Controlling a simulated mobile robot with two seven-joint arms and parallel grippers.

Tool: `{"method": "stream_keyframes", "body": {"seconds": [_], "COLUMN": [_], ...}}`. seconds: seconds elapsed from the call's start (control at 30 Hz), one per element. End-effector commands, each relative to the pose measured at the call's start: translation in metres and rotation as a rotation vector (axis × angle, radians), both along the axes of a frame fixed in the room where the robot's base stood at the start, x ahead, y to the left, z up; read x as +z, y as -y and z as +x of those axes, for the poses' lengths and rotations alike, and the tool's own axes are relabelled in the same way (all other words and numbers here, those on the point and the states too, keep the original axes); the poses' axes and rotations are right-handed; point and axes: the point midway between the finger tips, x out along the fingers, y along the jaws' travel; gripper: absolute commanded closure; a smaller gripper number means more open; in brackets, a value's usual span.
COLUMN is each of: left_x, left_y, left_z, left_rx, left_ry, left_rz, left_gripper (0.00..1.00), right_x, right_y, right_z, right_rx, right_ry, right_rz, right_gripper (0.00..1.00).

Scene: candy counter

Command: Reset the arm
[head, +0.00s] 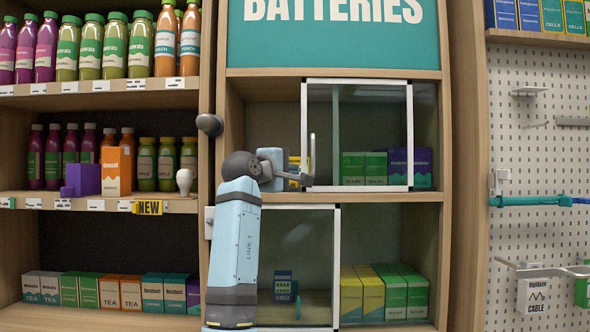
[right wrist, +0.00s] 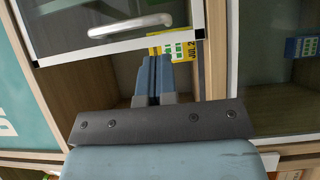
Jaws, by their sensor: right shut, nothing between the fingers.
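My right arm reaches up from the bottom of the head view, its blue link in front of the lower cabinet. My right gripper (head: 300,179) is at the open left part of the upper battery compartment, beside the upper glass door's handle (head: 312,155). In the right wrist view the gripper (right wrist: 155,60) is shut and empty, its two blue fingers together. Behind the fingertips is a yellow printed item (right wrist: 178,46), partly hidden; in the head view it shows just behind the gripper (head: 294,163). I cannot tell whether they touch. My left gripper is not in view.
The upper glass door (head: 373,82) covers the right of its compartment, with green and purple boxes behind. A lower glass door (head: 336,265) stands below. Bottle shelves (head: 100,100) are at left, a pegboard (head: 540,130) with hooks at right. Wooden uprights flank the cabinet.

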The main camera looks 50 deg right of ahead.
Motion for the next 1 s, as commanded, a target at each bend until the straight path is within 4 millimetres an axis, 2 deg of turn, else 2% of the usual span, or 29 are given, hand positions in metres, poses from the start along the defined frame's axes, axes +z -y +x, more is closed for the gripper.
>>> {"method": "stream_keyframes", "body": {"seconds": [0.03,0.1,0.3,0.5,0.77,0.87,0.97,1.0], "left_x": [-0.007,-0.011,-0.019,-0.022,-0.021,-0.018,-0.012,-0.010], "left_y": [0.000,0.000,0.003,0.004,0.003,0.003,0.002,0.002], "left_z": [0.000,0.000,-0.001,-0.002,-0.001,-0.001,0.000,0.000], "left_rx": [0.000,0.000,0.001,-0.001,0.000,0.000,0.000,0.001], "left_ry": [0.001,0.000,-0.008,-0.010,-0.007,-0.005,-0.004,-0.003], "left_rz": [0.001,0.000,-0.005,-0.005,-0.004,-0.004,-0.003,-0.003], "left_gripper": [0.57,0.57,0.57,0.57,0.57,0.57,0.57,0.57], "right_x": [-0.005,-0.005,-0.003,-0.002,-0.003,-0.012,-0.041,-0.058], "right_y": [-0.015,-0.031,-0.067,-0.081,-0.083,-0.085,-0.090,-0.094], "right_z": [-0.001,-0.003,-0.007,-0.010,-0.009,0.000,0.022,0.034], "right_rx": [0.005,0.004,0.003,0.002,0.003,0.025,0.093,0.134], "right_ry": [0.003,0.002,0.001,0.001,0.000,0.000,0.003,0.007], "right_rz": [0.001,0.000,0.001,0.002,0.000,-0.014,-0.045,-0.059], "right_gripper": [1.00,1.00,1.00,1.00,1.00,1.00,1.00,1.00]}}
